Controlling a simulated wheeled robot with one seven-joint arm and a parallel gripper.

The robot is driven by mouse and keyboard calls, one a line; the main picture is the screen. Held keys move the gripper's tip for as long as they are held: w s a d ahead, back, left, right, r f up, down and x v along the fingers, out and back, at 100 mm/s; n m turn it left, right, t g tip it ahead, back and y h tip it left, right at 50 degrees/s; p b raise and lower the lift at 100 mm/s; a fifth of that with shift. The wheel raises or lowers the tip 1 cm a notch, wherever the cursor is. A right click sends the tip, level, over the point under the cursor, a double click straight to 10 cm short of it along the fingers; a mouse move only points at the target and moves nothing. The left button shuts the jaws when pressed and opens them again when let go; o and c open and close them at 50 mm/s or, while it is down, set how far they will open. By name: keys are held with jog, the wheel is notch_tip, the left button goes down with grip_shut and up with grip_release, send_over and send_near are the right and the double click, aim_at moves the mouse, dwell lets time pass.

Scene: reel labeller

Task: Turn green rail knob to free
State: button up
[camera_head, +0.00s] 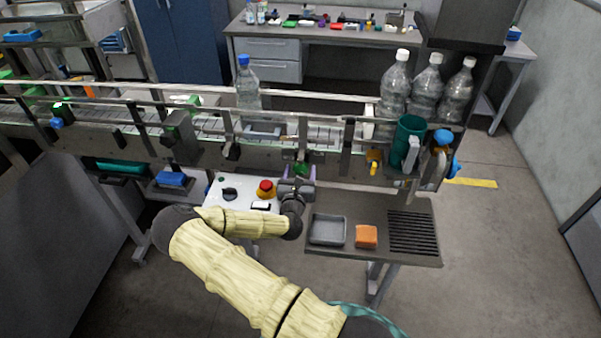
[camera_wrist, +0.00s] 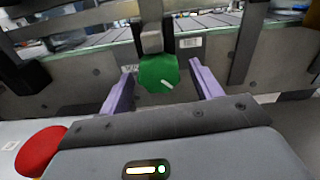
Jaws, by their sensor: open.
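The green rail knob (camera_wrist: 158,74) is on the front of the conveyor, below a grey clamp block. A pale pointer line on it slants down to the right in the wrist view. In the head view the green knob (camera_head: 301,170) shows small just beyond my gripper. My gripper (camera_wrist: 160,85) is open, with one purple finger on each side of the knob and a visible gap on both sides. It also shows in the head view (camera_head: 299,178). Whether the fingertips reach past the knob's face is hard to tell.
A control box (camera_head: 240,193) with a red emergency button (camera_head: 266,188) is left of my gripper; the button also shows in the wrist view (camera_wrist: 40,150). A side table (camera_head: 425,258) with a grey tray (camera_head: 327,230) and orange block (camera_head: 366,236) stands right. Bottles (camera_head: 396,85) stand on the conveyor.

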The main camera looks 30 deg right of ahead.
jog(key=b+v, duration=0.3)
jog(key=v, duration=1.4)
jog(key=shift+s+a+b, duration=0.2)
jog(key=shift+b, duration=0.1)
